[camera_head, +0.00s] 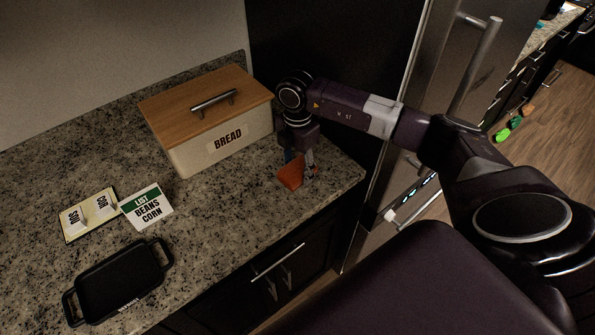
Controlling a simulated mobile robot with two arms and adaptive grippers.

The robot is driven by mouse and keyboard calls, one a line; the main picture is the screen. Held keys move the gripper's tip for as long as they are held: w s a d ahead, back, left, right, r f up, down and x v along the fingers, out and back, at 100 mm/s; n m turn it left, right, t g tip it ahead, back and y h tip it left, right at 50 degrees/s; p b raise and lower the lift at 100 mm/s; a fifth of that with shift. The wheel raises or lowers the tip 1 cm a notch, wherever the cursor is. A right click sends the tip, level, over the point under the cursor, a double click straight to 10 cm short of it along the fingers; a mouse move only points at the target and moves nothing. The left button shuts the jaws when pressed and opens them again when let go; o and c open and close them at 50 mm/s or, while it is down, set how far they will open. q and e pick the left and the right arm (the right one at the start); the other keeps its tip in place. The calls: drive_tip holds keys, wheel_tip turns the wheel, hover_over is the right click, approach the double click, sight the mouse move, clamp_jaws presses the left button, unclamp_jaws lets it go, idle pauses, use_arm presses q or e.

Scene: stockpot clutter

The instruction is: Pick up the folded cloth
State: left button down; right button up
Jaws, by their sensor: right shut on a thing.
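The orange-red folded cloth (290,177) is at the right end of the granite counter, in front of the bread box's right side. My right gripper (301,166) points down at it and is shut on it. The gripper's fingers and the wrist above cover part of the cloth. I cannot tell whether the cloth still touches the counter. My left gripper is not in view.
A cream bread box (195,153) with a wooden lid stands close left of the gripper. A steel fridge (425,90) stands at the right.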

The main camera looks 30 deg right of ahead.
drive_tip(key=shift+r, duration=0.1)
drive_tip(key=shift+w+r, duration=0.1)
drive_tip(key=shift+r, duration=0.45)
wheel_tip(320, 180, up, 13)
drive_tip(key=b, duration=0.4)
wheel_tip(320, 180, up, 4)
hover_over(297, 167)
drive_tip(key=shift+r, duration=0.9)
